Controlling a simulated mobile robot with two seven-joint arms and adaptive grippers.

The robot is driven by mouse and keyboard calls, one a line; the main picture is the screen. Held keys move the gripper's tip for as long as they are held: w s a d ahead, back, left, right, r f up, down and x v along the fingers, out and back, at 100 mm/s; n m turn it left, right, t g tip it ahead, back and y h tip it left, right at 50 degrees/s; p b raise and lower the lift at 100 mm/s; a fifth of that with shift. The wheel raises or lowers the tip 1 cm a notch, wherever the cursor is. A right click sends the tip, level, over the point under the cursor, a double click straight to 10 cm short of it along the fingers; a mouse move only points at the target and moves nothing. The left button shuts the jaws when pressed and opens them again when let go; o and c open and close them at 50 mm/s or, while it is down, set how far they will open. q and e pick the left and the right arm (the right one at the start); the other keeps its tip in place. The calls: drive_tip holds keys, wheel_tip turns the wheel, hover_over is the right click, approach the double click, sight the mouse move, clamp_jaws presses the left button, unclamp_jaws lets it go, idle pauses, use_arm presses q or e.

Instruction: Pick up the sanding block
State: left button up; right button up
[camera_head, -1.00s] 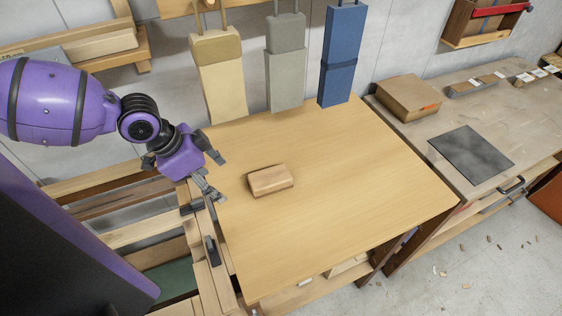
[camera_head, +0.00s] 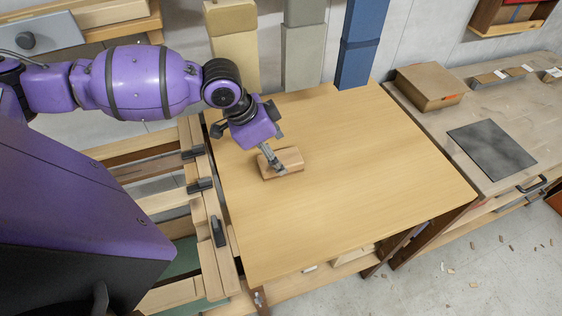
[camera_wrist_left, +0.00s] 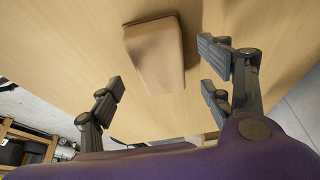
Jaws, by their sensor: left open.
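The sanding block (camera_head: 288,163) is a small light-brown block lying on the wooden table (camera_head: 350,190), near its left side. In the left wrist view the block (camera_wrist_left: 156,55) lies beyond the fingertips, roughly between their lines. My left gripper (camera_head: 272,160) is above and at the left end of the block, and one finger hides part of it in the head view. I cannot tell whether a finger touches the block. My right gripper is not in view.
A slatted wooden rack with black clamps (camera_head: 200,186) adjoins the table's left edge. Yellow, grey and blue sanding belts (camera_head: 358,45) hang at the back. A workbench at right holds a cardboard box (camera_head: 428,87) and a dark plate (camera_head: 491,150). The table's middle and right are clear.

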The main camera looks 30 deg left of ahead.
use_arm(q)
drive_tip(key=shift+x, duration=1.45)
drive_tip(key=c, duration=1.3)
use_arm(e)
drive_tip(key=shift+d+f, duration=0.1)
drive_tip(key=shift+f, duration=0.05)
use_arm(q)
drive_tip(key=shift+r, duration=0.15)
drive_tip(key=shift+r, duration=0.3)
wheel_tip(320, 180, up, 2)
drive_tip(key=shift+w+r, duration=0.1)
drive_tip(key=s+r+p, duration=0.3)
drive_tip(key=s+r, duration=0.7)
drive_tip(key=s, duration=0.4)
drive_tip(key=shift+a, duration=0.2)
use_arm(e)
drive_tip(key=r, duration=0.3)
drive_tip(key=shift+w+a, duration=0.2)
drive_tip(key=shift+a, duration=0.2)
use_arm(q)
drive_tip(key=shift+s, duration=0.1)
